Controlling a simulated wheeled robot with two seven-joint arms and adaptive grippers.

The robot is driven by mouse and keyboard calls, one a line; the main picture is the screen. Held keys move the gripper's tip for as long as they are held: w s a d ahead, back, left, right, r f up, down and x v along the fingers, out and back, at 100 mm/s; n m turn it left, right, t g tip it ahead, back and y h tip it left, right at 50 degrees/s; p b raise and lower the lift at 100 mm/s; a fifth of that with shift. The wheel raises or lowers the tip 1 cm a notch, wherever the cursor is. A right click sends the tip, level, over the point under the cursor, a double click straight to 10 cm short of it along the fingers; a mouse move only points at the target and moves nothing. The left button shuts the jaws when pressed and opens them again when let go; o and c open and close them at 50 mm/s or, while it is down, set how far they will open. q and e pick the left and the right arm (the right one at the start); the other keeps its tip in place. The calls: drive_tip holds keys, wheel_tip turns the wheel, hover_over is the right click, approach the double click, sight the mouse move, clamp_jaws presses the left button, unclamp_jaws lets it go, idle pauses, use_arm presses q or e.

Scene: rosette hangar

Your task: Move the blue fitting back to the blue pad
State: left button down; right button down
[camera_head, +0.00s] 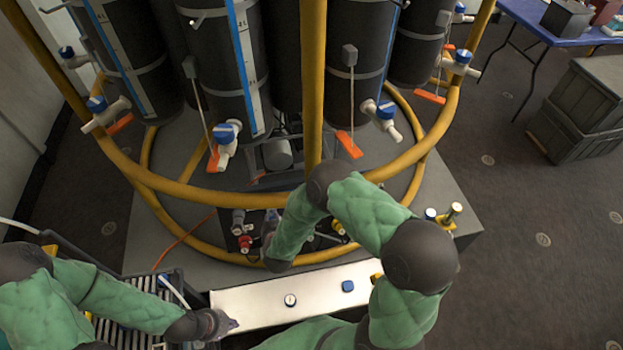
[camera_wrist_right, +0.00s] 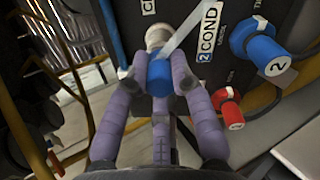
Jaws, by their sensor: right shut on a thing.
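The blue fitting (camera_wrist_right: 159,76) is between the purple fingers of my right gripper (camera_wrist_right: 160,90) in the right wrist view. The gripper is shut on it, close to a pale round port (camera_wrist_right: 158,37) on a dark panel marked "2 COND". I cannot tell whether fitting and port are joined. In the head view my right gripper (camera_head: 269,228) is at the panel below the yellow rail, and the fitting is hidden there.
A round white disc (camera_head: 290,300) lies on the shelf. Yellow rails (camera_head: 235,194) curve above the panel.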

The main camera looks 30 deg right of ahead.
drive_tip(key=shift+p+v, duration=1.8)
drive_tip(key=shift+v, duration=0.75)
drive_tip(key=s+d+f+m+g+y, duration=0.1)
drive_tip(key=s+d+f+m+g, duration=0.1)
drive_tip(key=s+d+f, duration=0.3)
drive_tip(key=s+d+f+m+g+y, duration=0.1)
drive_tip(key=s+d+f+m+g, duration=0.2)
drive_tip(key=s, duration=0.6)
drive_tip(key=s+d+f+m+g+y, duration=0.1)
drive_tip(key=s+d+f+m+g, duration=0.2)
drive_tip(key=s+d+f+g, duration=0.3)
drive_tip(key=shift+s+d+f, duration=0.5)
drive_tip(key=shift+d+f, duration=0.2)
drive_tip(key=shift+d, duration=0.15)
drive_tip(key=shift+s+d+f, duration=0.5)
drive_tip(key=shift+d+f, duration=0.25)
drive_tip(key=shift+d, duration=0.1)
drive_tip(key=shift+f, duration=2.65)
